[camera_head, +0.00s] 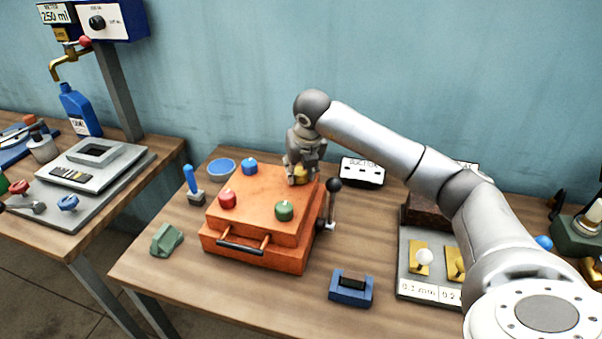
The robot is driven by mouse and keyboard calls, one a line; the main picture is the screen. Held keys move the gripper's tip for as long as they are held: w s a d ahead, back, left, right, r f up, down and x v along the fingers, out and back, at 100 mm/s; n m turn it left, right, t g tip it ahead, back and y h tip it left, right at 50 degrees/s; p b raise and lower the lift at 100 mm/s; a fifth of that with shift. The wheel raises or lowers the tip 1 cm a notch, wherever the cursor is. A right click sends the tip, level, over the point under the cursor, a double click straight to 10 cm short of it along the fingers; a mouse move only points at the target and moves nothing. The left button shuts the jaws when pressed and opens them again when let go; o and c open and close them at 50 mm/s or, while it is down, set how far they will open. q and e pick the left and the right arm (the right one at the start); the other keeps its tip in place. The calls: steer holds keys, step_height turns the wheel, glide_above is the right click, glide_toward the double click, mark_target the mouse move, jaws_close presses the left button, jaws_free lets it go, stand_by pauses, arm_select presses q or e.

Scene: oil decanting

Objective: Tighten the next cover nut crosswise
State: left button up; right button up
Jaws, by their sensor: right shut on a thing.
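An orange box with a cover (255,202) stands on the wooden table. Its cover carries a blue nut (250,167) at the back left, a red nut (228,200) at the front left and a green nut (284,211) at the front right. A yellow nut (301,174) is at the back right corner, partly hidden by my right gripper (300,178). My right gripper points down from above and is shut on the yellow nut. My left gripper is not in view.
A black-knobbed lever (333,186) rises at the box's right side. A blue block (351,288), a green block (166,240) and a blue-handled tool (190,180) stand around the box. A grey gauge tray (408,285) lies at right.

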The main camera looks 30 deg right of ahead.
steer(key=m+h+b, duration=0.1)
steer(key=m, duration=0.1)
steer(key=m+g+h, duration=0.1)
steer(key=m, duration=0.2)
steer(key=shift+w+a+m+b, duration=0.1)
steer(key=shift+w+m+b, duration=0.05)
steer(key=shift+m+b, duration=0.2)
steer(key=shift+r+m+g+h+b, duration=0.1)
steer(key=shift+m+g+h+b, duration=0.2)
steer(key=shift+m, duration=0.8)
steer(key=shift+m+g+h+b, duration=0.15)
steer(key=shift+m+g, duration=0.25)
steer(key=shift+m, duration=0.65)
steer(key=o, duration=1)
steer(key=v, duration=1.2)
